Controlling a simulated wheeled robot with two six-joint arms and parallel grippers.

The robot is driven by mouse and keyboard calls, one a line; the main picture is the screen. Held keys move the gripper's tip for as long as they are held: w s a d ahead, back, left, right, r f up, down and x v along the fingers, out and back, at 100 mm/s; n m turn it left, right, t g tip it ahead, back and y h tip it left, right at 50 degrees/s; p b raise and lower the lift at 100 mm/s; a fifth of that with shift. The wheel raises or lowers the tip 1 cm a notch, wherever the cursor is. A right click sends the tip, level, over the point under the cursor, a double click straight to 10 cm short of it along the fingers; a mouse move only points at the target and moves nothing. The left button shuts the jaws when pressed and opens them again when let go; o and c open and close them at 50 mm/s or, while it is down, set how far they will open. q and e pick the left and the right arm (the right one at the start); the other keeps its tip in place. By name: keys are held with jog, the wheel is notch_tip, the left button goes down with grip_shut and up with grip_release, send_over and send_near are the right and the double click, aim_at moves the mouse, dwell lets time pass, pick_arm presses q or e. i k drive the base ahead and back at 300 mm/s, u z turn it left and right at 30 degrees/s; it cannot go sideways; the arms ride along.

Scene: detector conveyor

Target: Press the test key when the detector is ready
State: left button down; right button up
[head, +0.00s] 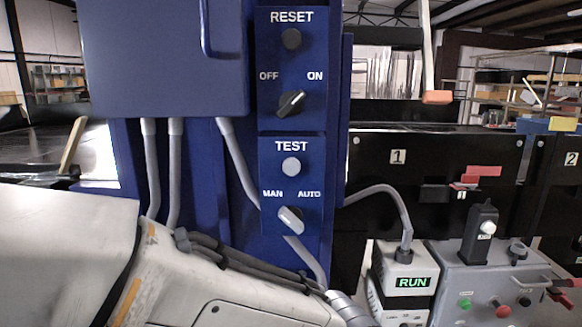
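The blue control column has a TEST panel (268,191) with a round pale grey button (291,167) under the TEST label. Below it a light grey selector (291,220) between MAN and AUTO slants from upper left, the MAN side, to lower right. A small grey box (396,261) at lower right has a lit green display (412,282) reading RUN. My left arm comes in from the left and crosses the bottom in front of the column, below the TEST panel. Its gripper is outside the picture. My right gripper is not in view.
Above is a RESET panel with a dark button (291,40) and a black OFF/ON selector (291,103) slanting toward ON. Grey conduits (236,165) run down the column. A grey control box (490,280) with coloured buttons stands at right, before black conveyor panels (440,165).

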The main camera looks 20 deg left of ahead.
aim_at(291, 166)
jog(key=z, duration=1.15)
jog(key=k, duration=0.85)
jog(key=u, duration=1.3)
